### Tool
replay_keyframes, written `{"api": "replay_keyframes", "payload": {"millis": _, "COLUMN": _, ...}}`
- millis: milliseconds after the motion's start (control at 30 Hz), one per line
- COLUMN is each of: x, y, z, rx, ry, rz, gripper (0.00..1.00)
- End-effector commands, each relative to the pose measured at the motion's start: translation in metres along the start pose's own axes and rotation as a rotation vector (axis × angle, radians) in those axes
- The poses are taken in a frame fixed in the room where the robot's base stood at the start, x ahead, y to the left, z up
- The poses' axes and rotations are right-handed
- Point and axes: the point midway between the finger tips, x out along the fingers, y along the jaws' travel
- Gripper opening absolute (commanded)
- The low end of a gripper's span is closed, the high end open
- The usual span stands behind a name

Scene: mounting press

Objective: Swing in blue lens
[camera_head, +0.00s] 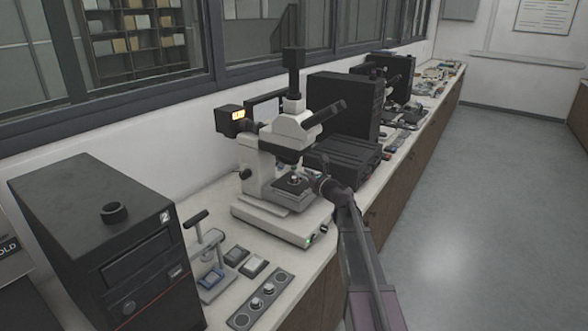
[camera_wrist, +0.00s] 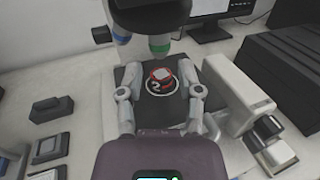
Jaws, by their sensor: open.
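The white microscope (camera_head: 262,160) stands on the bench in the head view. In the wrist view its dark nosepiece (camera_wrist: 150,14) is at the top. The blue-banded lens (camera_wrist: 120,37) hangs at its left side and a green-banded lens (camera_wrist: 160,46) hangs to the right of it, over the stage. A sample with a red rim (camera_wrist: 162,76) sits on the black stage (camera_wrist: 172,110). My gripper (camera_wrist: 160,92) is open and empty, its fingers apart in front of the lenses and touching neither. In the head view my gripper (camera_head: 325,184) is at the microscope's right side, its fingers partly hidden.
A small press with a lever (camera_head: 208,255) and several small blocks stand left of the microscope. A black machine (camera_head: 100,240) is at the near left. Black boxes (camera_head: 345,105) stand behind. The floor (camera_head: 480,180) at the right is clear.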

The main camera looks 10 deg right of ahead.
Motion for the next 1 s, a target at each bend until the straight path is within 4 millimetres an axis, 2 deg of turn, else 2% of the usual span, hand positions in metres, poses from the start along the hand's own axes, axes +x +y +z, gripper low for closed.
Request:
{"api": "replay_keyframes", "payload": {"millis": 33, "x": 0.011, "y": -0.001, "z": 0.000, "rx": 0.000, "ry": 0.000, "rz": 0.002, "gripper": 0.47}}
{"api": "replay_keyframes", "payload": {"millis": 200, "x": 0.034, "y": -0.001, "z": 0.000, "rx": 0.000, "ry": 0.000, "rz": 0.001, "gripper": 0.47}}
{"api": "replay_keyframes", "payload": {"millis": 400, "x": 0.051, "y": -0.001, "z": 0.000, "rx": 0.000, "ry": 0.000, "rz": 0.001, "gripper": 0.47}}
{"api": "replay_keyframes", "payload": {"millis": 867, "x": 0.057, "y": 0.000, "z": 0.000, "rx": 0.000, "ry": 0.000, "rz": 0.000, "gripper": 0.47}}
{"api": "replay_keyframes", "payload": {"millis": 1000, "x": 0.057, "y": 0.000, "z": 0.000, "rx": 0.000, "ry": 0.000, "rz": 0.000, "gripper": 0.05}}
